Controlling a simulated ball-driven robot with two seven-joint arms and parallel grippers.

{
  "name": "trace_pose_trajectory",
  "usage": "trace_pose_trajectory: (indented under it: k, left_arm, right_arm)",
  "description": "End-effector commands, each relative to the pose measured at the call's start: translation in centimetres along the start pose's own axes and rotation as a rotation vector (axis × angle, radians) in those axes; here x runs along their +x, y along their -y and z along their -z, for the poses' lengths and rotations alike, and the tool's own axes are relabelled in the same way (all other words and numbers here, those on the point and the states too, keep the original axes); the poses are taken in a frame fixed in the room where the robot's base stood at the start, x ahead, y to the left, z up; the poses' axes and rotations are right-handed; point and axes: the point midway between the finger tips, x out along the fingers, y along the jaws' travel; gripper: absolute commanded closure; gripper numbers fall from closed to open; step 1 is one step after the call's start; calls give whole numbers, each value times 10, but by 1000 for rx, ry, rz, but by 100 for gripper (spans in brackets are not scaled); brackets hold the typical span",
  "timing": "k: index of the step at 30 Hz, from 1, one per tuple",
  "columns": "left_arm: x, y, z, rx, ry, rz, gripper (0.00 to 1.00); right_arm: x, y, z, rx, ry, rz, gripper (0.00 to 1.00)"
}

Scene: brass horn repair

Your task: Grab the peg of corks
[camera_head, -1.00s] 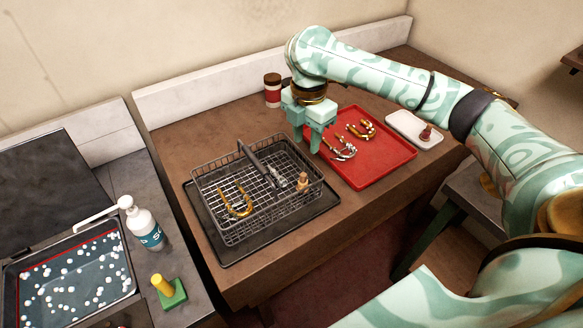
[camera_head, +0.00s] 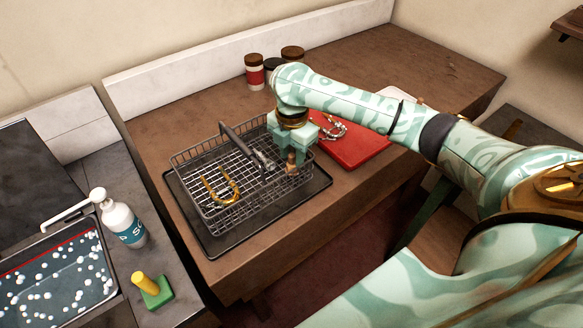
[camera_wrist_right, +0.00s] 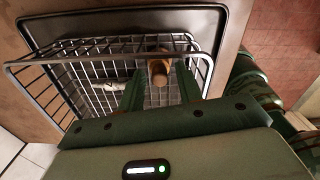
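The peg of corks (camera_head: 291,163) is a small tan and brown upright piece at the right end of the wire basket (camera_head: 228,222). In the right wrist view the peg of corks (camera_wrist_right: 159,70) shows in line with the gap between my fingers. My right gripper (camera_head: 291,147) is over the basket's right end, close by the peg. In the wrist view my right gripper (camera_wrist_right: 159,88) is open, with a finger on each side of the gap and nothing clamped. My left gripper is not in view.
The basket has a raised handle (camera_head: 240,143) and holds a brass U-shaped tube (camera_head: 221,191) and a silvery part. It stands on a dark tray (camera_head: 315,187). A red tray (camera_head: 352,150) lies behind my arm. Jars (camera_head: 254,72) stand at the back.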

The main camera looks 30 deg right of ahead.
Motion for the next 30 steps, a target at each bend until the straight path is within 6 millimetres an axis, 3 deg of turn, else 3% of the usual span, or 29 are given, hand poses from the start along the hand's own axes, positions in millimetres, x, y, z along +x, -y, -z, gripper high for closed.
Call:
trace_pose_trajectory:
  k: [1,3,10,14,22,26,30]
  left_arm:
    - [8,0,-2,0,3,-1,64]
    - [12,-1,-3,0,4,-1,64]
    - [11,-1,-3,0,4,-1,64]
    - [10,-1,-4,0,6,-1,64]
    - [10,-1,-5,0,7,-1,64]
    - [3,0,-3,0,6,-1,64]
    - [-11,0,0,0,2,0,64]
  right_arm:
    - [15,0,0,0,-1,2,65]
    - [23,0,0,0,0,2,65]
    - [23,0,-1,-1,2,-2,65]
    - [23,0,-1,-1,2,-2,98]
    - [22,0,-1,0,2,-2,98]
    - [8,0,-1,-1,2,-4,98]
    - [-24,-1,-1,0,4,-6,98]
